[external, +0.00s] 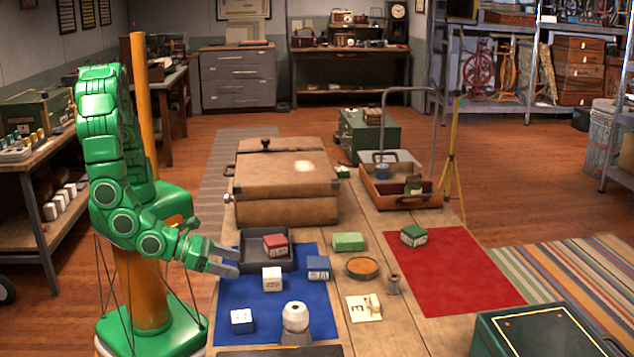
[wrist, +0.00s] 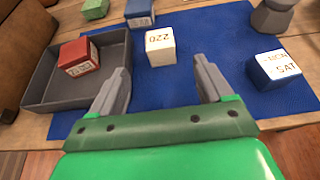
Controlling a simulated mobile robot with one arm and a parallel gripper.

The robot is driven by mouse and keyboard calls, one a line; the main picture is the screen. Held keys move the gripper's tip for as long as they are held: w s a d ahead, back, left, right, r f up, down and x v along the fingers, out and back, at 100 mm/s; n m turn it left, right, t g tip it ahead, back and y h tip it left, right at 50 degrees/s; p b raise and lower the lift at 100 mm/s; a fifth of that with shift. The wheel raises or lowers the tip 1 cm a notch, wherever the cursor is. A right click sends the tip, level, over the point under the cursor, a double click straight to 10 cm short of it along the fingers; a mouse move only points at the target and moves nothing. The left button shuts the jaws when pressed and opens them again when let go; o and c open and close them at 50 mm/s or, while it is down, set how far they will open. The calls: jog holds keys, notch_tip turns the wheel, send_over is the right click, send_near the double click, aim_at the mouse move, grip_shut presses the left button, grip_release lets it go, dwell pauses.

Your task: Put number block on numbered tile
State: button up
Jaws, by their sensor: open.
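A white number block (external: 272,279) marked with digits like 220 sits on the blue mat (external: 268,309). It also shows in the wrist view (wrist: 160,49), ahead of the gap between my fingers. My gripper (external: 237,263) is open and empty, to the left of this block, low near the dark tray. In the wrist view its two fingers (wrist: 161,78) are spread apart, with the block beyond them and not between them. A cream tile (external: 363,308) with a dark figure lies on the wood right of the blue mat; the figure is hard to read.
A dark tray (external: 248,262) holds a red block (external: 275,246). A blue block (external: 318,268) and a white-and-blue lettered block (external: 242,321) are on the mat near a grey-white object (external: 295,318). A round tin (external: 362,268) and small spool (external: 393,284) stand near the tile.

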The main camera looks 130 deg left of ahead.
jog(key=s+a+r+n+g+y, duration=0.2)
jog(key=s+a+r+n+g, duration=0.5)
jog(key=s+a+r+n, duration=0.65)
jog(key=s+r+n+g+h, duration=0.1)
jog(key=s+r+n+h, duration=0.1)
jog(key=s, duration=0.6)
jog(key=s+d+r+n+g+h, duration=0.1)
jog(key=s+r+n+g+h, duration=0.1)
jog(key=s+n, duration=0.3)
jog(key=s+d+r+n+g+h, duration=0.1)
jog(key=s+n+h, duration=0.3)
jog(key=s, duration=0.7)
jog(key=shift+r+g+h, duration=0.3)
jog(key=shift+r+g, duration=0.2)
jog(key=shift+r, duration=0.05)
jog(key=s+d+h, duration=0.1)
jog(key=s+d+r+n+h, duration=0.1)
jog(key=d, duration=0.1)
jog(key=s+d+r+n, duration=0.1)
jog(key=d, duration=0.1)
jog(key=shift+s+n+t+h, duration=0.1)
jog(key=shift+n+t+h, duration=0.15)
jog(key=shift+t+h, duration=0.15)
jog(key=shift+f, duration=0.1)
